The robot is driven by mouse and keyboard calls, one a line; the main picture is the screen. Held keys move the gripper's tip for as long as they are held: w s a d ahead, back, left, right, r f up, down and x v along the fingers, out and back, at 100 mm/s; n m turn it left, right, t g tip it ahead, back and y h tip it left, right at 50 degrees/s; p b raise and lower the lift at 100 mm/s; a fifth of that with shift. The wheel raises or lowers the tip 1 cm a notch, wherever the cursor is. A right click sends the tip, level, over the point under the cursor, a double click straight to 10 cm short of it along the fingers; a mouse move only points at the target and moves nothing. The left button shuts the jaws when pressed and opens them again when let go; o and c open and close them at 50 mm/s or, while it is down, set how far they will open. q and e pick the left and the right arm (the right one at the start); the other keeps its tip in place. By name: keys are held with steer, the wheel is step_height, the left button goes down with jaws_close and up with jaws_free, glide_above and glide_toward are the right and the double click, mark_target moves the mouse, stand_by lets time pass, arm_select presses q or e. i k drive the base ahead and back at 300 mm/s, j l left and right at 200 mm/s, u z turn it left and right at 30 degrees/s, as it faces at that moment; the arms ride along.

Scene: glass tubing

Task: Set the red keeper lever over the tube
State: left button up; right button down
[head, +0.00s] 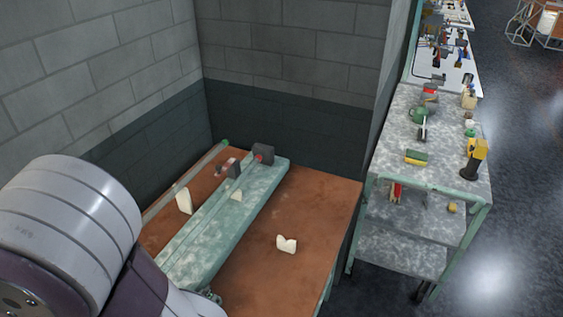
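A pale green mottled bed (215,235) runs diagonally across a brown bench. At its far end stands a dark grey block (265,151) with a small red part (258,157) on its front. A second dark block (234,169) stands a little nearer on the left, with a reddish piece (222,170) beside it. I cannot tell which red part is the keeper lever, or its position. I cannot make out a glass tube for certain. My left arm fills the lower left and hides the near end of the bed. Neither gripper shows.
White pieces lie on the brown bench (325,200), one right of the bed (286,244) and one left (184,201). Grey walls close the back and left. A grey shelf cart (400,130) with tools stands to the right. The bench's right side is mostly clear.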

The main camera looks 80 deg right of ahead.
mark_target(225, 164)
steer(key=z, duration=0.45)
steer(key=j+z, duration=0.15)
steer(key=z, duration=0.7)
steer(key=j+z, duration=0.1)
steer(key=z, duration=0.3)
steer(key=k+z, duration=0.1)
steer(key=z, duration=0.75)
steer(key=i+l+u, duration=0.2)
steer(key=i+l, duration=1.8)
steer(key=l, duration=0.1)
